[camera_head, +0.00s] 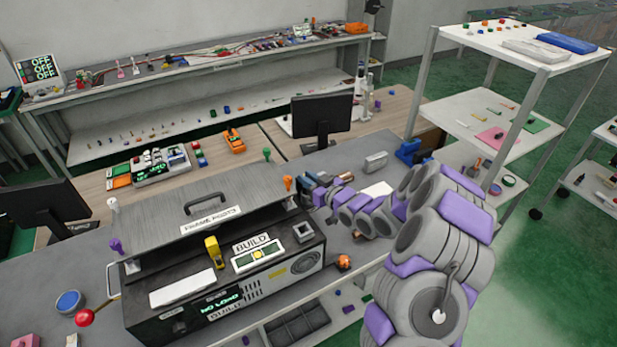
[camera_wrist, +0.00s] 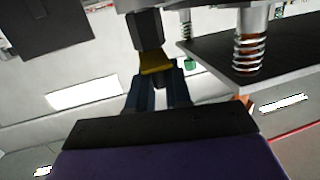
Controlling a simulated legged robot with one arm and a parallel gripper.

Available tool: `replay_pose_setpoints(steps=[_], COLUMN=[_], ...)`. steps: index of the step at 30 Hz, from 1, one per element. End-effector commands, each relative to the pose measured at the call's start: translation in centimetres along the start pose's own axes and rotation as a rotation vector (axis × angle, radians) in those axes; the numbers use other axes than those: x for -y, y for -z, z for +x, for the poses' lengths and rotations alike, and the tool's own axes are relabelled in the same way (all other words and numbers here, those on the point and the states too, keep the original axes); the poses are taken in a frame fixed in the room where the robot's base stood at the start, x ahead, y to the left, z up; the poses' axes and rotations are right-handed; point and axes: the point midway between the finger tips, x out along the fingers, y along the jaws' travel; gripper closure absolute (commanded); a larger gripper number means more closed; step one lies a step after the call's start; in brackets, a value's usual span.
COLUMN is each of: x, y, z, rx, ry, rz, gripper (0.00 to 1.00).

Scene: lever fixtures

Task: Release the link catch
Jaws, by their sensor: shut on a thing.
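The dark fixture (camera_head: 240,285), marked BUILD, has a grey lid (camera_head: 190,212) with coloured knobs at its corners. My gripper (camera_head: 308,183) is at the right end of the fixture, beside the orange knob (camera_head: 288,183). In the wrist view my gripper (camera_wrist: 156,82) is shut on a dark piece with a yellow band (camera_wrist: 156,62). I cannot tell whether this piece is the link catch. Metal posts with springs (camera_wrist: 250,55) stand close to the right of the fingers in that view. The contact is hidden in the head view.
A yellow lever (camera_head: 213,250) and a display reading NO LOAD (camera_head: 218,306) are on the fixture's front. A red-knobbed lever (camera_head: 85,317) is at its left. A monitor (camera_head: 322,117) stands behind, and a white shelf rack (camera_head: 520,45) is at the right.

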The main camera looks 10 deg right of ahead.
Motion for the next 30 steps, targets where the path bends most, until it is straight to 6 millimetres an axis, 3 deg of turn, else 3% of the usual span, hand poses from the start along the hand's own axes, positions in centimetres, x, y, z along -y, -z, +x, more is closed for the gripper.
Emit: replay_pose_setpoints(steps=[12,30], x=[-0.2,-0.4], y=[2.0,3.2], z=[0.5,1.4], rx=[0.201,0.457], ry=[0.0,-0.001], rz=[0.037,0.09], gripper=[1.0,1.0])
